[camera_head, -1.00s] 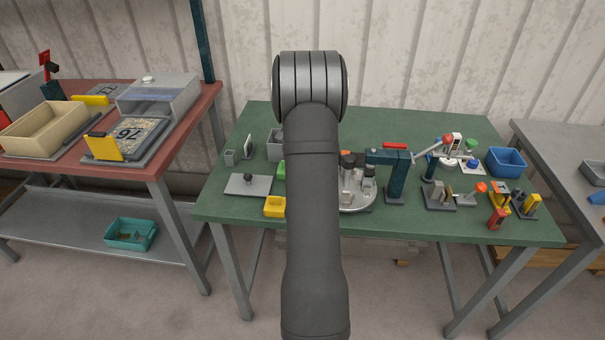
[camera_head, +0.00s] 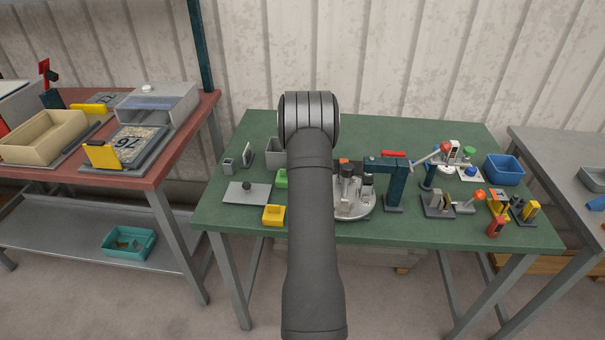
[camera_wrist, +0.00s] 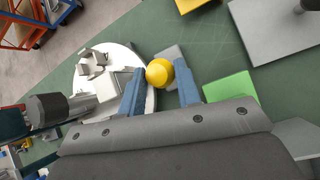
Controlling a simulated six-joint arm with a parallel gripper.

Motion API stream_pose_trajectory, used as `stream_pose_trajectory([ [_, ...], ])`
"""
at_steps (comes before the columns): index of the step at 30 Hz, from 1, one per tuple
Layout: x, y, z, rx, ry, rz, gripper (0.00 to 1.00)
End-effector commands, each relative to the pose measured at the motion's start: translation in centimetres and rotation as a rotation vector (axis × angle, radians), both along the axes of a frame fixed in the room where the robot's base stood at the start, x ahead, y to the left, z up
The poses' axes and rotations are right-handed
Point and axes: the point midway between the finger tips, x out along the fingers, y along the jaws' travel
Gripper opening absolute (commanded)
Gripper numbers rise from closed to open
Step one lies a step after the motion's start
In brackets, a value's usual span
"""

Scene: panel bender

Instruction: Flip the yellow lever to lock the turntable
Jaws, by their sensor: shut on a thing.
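The yellow lever's round knob (camera_wrist: 159,72) shows in the wrist view between the blue fingertips of my gripper (camera_wrist: 162,77), which is shut on it. The lever's shaft is mostly hidden below the knob. The round pale turntable (camera_wrist: 88,76) lies just left of the knob, with metal blocks on it. In the head view the turntable (camera_head: 352,208) is partly covered by my arm, and the lever and my gripper are hidden behind it.
A teal press-like stand (camera_head: 396,186) rises right of the turntable. A green block (camera_wrist: 206,88) and a grey plate (camera_wrist: 275,32) lie to the right in the wrist view. A yellow bin (camera_head: 273,215) stands near the green table's front edge.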

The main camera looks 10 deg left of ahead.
Motion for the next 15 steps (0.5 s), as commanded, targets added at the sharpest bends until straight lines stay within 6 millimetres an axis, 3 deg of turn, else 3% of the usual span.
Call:
stream_pose_trajectory([
  [2, 0.0, -0.01, 0.01, 0.0, -0.001, 0.0, 0.0],
  [3, 0.0, -0.01, 0.01, 0.0, -0.001, 0.0, 0.32],
  [6, 0.0, -0.01, 0.0, 0.0, -0.001, 0.0, 0.52],
  [15, 0.01, 0.0, 0.1, 0.0, -0.001, 0.0, 0.52],
])
